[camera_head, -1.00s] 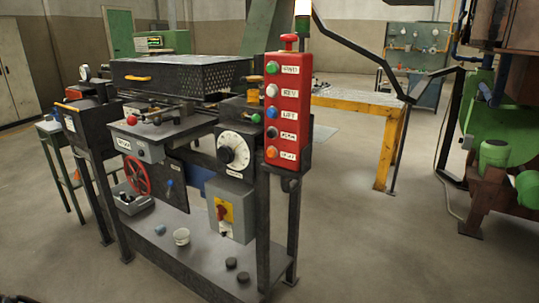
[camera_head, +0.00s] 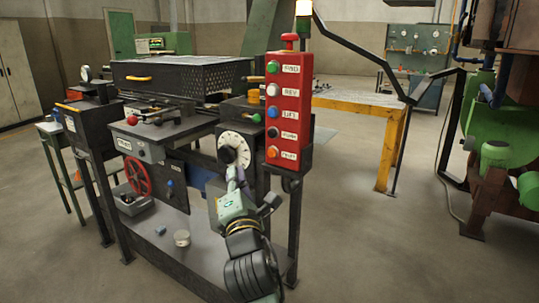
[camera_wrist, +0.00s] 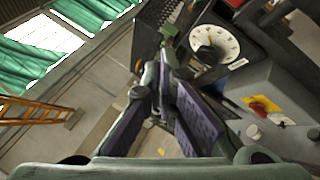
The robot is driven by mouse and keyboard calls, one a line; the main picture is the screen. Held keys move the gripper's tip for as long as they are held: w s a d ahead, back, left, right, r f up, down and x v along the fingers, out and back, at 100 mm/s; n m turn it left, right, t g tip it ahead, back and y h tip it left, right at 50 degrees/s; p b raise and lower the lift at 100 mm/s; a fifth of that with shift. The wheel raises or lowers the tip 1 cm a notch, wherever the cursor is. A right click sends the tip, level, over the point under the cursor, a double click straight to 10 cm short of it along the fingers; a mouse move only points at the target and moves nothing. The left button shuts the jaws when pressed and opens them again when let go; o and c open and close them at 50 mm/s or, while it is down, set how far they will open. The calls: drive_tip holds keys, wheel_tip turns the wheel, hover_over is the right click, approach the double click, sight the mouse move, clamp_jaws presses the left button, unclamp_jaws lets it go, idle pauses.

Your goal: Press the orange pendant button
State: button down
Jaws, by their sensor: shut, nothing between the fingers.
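The red pendant box (camera_head: 290,105) stands upright on its post at the right end of the machine. Its orange button (camera_head: 272,152) is the lowest in a column below the green, white, blue and black ones. My gripper (camera_head: 234,176) is shut and empty, below and left of the orange button and apart from it in the picture. It overlaps the lower edge of the white dial (camera_head: 234,149). In the wrist view my fingertips (camera_wrist: 166,58) are together, left of the dial (camera_wrist: 216,44). I cannot make out the orange button in the wrist view.
A red mushroom knob (camera_head: 289,39) tops the pendant. A red handwheel (camera_head: 137,174) and a lower shelf (camera_head: 150,245) are on the machine's front. A yellow-framed table (camera_head: 392,150) stands behind to the right. Open floor lies right of the machine.

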sight(272, 153)
drive_tip(key=shift+w+d+f, duration=0.1)
drive_tip(key=shift+d+f, duration=0.1)
drive_tip(key=shift+d, duration=0.2)
drive_tip(key=w+d, duration=0.5)
drive_tip(key=w, duration=0.2)
drive_tip(key=shift+p, duration=0.3)
drive_tip(key=shift+w+d, duration=0.15)
drive_tip(key=shift+w, duration=0.05)
idle(1.2)
drive_tip(key=shift+w+d+b, duration=0.15)
drive_tip(key=shift+w+b, duration=0.05)
drive_tip(key=shift+b, duration=0.15)
